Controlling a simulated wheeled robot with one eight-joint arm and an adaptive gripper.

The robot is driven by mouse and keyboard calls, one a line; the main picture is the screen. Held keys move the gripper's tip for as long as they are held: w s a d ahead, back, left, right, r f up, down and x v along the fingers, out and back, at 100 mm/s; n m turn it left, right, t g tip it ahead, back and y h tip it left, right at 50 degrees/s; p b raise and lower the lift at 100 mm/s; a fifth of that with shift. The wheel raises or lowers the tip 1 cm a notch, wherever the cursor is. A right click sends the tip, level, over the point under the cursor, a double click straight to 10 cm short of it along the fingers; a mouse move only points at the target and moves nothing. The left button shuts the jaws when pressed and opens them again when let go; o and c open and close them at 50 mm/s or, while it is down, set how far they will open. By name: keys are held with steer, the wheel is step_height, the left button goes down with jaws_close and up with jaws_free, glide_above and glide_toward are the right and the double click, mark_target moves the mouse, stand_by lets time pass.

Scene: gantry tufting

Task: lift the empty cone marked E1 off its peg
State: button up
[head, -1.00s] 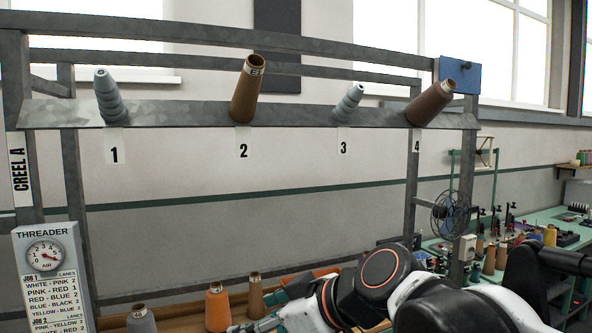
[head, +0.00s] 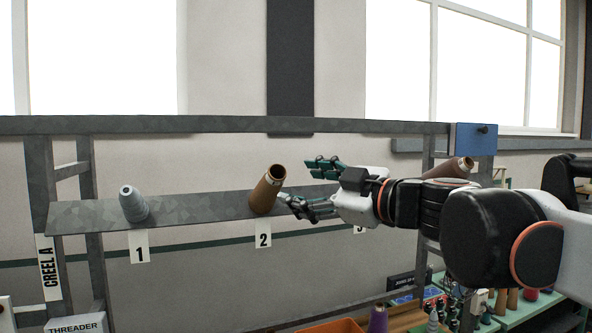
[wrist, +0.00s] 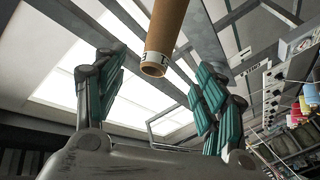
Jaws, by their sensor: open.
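A tan-brown empty cone (head: 267,192) leans on the grey creel rail above label 2. Its open end faces up and toward me, and its peg is hidden inside it. In the wrist view the cone (wrist: 170,30) hangs in from the top, with a white band near its rim that shows part of a mark; the full mark is unreadable. My gripper (head: 297,183) is open just right of this cone, its fingers spread above and below and pointing at it. In the wrist view the cone's rim lies between the two teal fingers, with no clear contact.
Position 3 is mostly hidden behind my gripper. Another brown cone (head: 450,169) sits at the right, partly behind my arm. A blue box (head: 474,139) is at the rail's right end. An orange bin (head: 330,326) is below.

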steer(key=p+x, duration=0.2)
steer(key=x, duration=1.1)
steer(key=shift+w+a, duration=0.2)
steer(key=shift+w, duration=0.15)
steer(key=c, duration=1.4)
steer(key=shift+s, duration=0.1)
steer(key=shift+s+d+r+p, duration=0.1)
steer(key=shift+s+r+p, duration=0.25)
steer(key=shift+p, duration=0.15)
steer(key=shift+s+r, duration=0.1)
steer(key=shift+s+d+r, duration=0.1)
steer(key=shift+s+r, duration=0.05)
steer(key=s+d+r+p, duration=0.3)
steer(key=s+r+p, duration=0.4)
steer(key=s, duration=0.3)
stand_by(0.6)
